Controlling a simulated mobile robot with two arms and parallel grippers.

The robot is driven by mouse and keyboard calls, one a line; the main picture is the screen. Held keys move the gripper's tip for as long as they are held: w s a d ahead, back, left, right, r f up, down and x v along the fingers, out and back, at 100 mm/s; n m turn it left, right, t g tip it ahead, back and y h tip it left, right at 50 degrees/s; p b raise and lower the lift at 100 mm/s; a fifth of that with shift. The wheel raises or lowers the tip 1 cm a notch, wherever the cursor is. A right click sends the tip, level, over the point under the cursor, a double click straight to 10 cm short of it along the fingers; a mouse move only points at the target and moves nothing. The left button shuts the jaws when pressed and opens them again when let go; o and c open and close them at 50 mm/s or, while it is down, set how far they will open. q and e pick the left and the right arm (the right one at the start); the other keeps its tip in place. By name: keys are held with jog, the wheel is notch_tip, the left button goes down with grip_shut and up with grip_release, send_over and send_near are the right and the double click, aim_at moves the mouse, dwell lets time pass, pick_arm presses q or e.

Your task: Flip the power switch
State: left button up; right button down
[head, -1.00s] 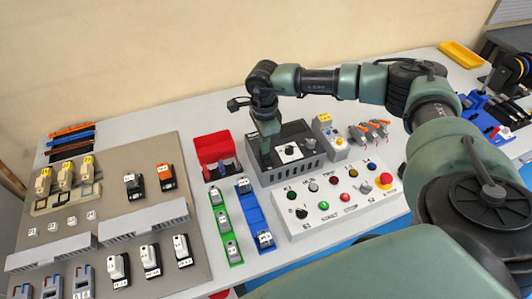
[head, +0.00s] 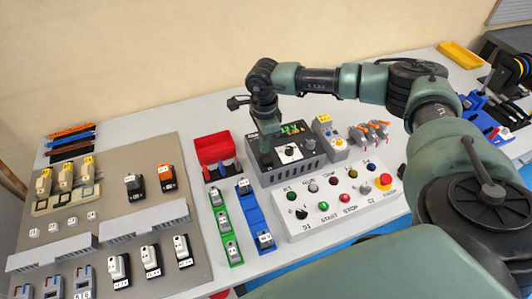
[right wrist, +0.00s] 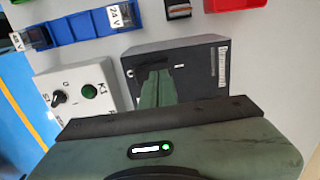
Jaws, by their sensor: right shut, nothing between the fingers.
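The dark grey power supply box (head: 312,162) stands at the middle of the table, with a white dial plate and knob (head: 290,152) on its face. Its display (head: 291,129) is lit with green and reddish digits. My right gripper (head: 266,157) is shut and empty, pointing down at the left part of the box's face. In the right wrist view its fingers (right wrist: 155,72) lie together over the box's dark face (right wrist: 200,65). The power switch itself is hidden by the fingers; I cannot tell whether they touch it. My left gripper is not in view.
A white control panel (head: 330,222) with coloured buttons stands in front of the box. A red bin (head: 213,149) and a blue terminal rail (head: 252,212) are to its left. A grey device with a yellow top (head: 326,128) stands close on its right.

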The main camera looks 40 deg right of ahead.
aim_at(265, 155)
notch_tip(265, 155, up, 5)
jog(key=p, duration=0.2)
jog(key=shift+r+p, duration=0.15)
jog(key=shift+p, duration=0.25)
dwell(0.4)
